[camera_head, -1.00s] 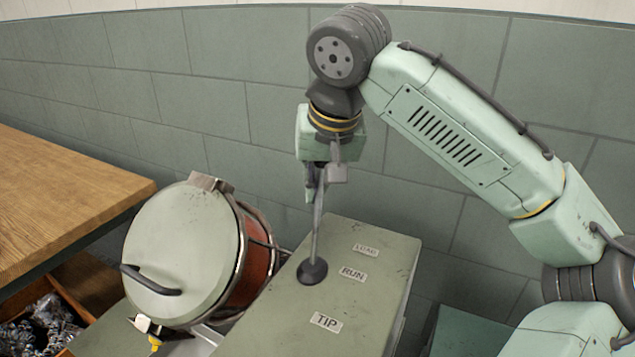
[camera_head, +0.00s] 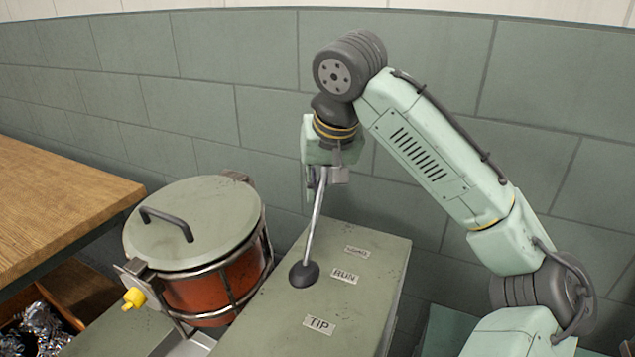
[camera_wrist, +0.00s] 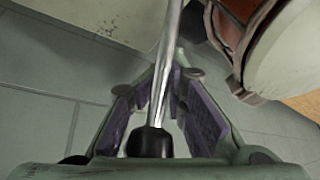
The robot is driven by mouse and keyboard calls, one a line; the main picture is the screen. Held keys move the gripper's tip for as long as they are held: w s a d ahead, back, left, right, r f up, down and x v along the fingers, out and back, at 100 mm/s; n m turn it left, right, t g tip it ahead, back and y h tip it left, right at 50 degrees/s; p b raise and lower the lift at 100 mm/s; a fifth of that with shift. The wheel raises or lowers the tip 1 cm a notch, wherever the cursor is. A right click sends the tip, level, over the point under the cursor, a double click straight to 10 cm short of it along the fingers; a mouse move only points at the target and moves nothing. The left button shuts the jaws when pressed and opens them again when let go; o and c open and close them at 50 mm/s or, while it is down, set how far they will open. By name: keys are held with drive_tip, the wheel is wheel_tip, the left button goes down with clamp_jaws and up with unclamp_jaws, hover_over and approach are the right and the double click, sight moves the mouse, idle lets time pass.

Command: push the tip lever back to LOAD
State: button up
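The tip lever (camera_head: 315,225) is a thin metal rod rising from a dark round boot on the green cabinet top, beside the RUN label (camera_head: 344,275). It leans back, its upper end toward the wall and the LOAD label (camera_head: 357,252) side. The TIP label (camera_head: 319,323) is nearer the front. My gripper (camera_head: 317,182) is at the lever's upper end. In the wrist view, the rod and its black knob (camera_wrist: 150,143) lie between my purple-padded fingers (camera_wrist: 163,95), which stand apart with visible gaps. The drum (camera_head: 215,285) stands roughly upright, lid up.
The green cabinet (camera_head: 365,300) carries the lever and labels. The drum sits close to the left of it, with a yellow knob (camera_head: 134,298) on its frame. A wooden table (camera_head: 60,200) is at the far left. A block wall (camera_head: 240,110) closes the back.

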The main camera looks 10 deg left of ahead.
drive_tip(key=o, duration=0.4)
drive_tip(key=shift+d+f, duration=0.2)
drive_tip(key=shift+d, duration=0.15)
drive_tip(key=shift+a+r, duration=0.1)
drive_tip(key=shift+r, duration=0.1)
drive_tip(key=shift+r, duration=0.3)
drive_tip(key=v, duration=1.1)
drive_tip(key=shift+s+r, duration=0.1)
